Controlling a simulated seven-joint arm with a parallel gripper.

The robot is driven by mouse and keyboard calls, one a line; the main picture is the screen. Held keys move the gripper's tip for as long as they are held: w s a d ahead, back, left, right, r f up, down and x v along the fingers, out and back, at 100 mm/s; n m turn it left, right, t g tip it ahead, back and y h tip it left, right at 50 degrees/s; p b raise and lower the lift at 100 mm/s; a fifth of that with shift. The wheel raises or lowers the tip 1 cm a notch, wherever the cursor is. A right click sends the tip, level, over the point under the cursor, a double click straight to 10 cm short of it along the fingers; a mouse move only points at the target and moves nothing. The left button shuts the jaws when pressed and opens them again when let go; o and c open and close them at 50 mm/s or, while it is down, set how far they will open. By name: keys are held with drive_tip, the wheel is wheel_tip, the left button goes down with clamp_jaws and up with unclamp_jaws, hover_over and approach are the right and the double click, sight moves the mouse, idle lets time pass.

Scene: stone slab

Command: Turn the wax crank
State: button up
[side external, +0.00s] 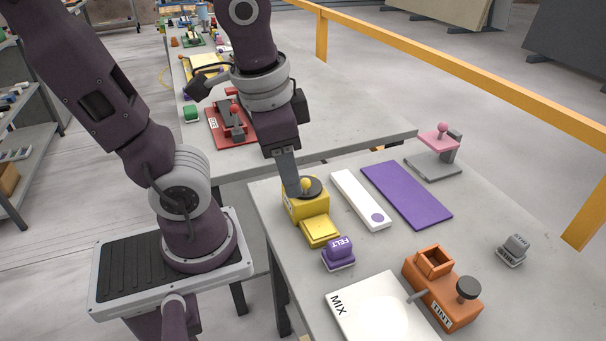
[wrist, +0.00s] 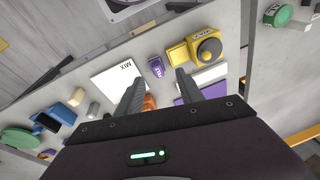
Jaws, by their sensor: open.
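The wax crank is a yellow box (side external: 303,209) with a dark disc (side external: 315,187) and a yellow knob (side external: 306,184) on top. A lower yellow tray part (side external: 321,232) sits at its front. My gripper (side external: 293,190) points down at the box and overlaps the disc's left edge in the side view; I cannot tell if it touches. In the wrist view my gripper (wrist: 158,77) is open with nothing between its fingers. The crank's knob (wrist: 209,48) shows there beyond and right of the right fingertip, outside the jaws.
A purple FELT block (side external: 339,252) stands close by. A white strip (side external: 361,200) and a purple mat (side external: 406,194) lie right of the crank. A white MIX board (side external: 360,308), an orange TINT box (side external: 440,290), a grey block (side external: 514,249) and a pink-topped stand (side external: 438,150) are around.

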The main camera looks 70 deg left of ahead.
sight(307, 186)
drive_tip(key=w+a+f+m+y, duration=0.2)
drive_tip(key=a+f+m+y, duration=0.1)
drive_tip(key=f+m+y, duration=0.2)
drive_tip(key=w+a+f+m+y, duration=0.3)
drive_tip(key=f+m+y, duration=0.2)
drive_tip(key=m, duration=0.3)
drive_tip(key=w+a+f+m+t+y, duration=0.1)
drive_tip(key=w+a+f+m+y, duration=0.2)
drive_tip(key=f+m+y, duration=0.2)
drive_tip(key=shift+a+f+m+y, duration=0.1)
drive_tip(key=shift+a+m+y, duration=0.15)
drive_tip(key=shift+m+y, duration=0.65)
drive_tip(key=shift+f+m, duration=0.3)
drive_tip(key=shift+m, duration=0.1)
drive_tip(key=a, duration=0.3)
drive_tip(key=w+a, duration=0.1)
drive_tip(key=a, duration=0.2)
drive_tip(key=shift+w+a, duration=0.15)
drive_tip(key=shift+a, duration=0.25)
clamp_jaws()
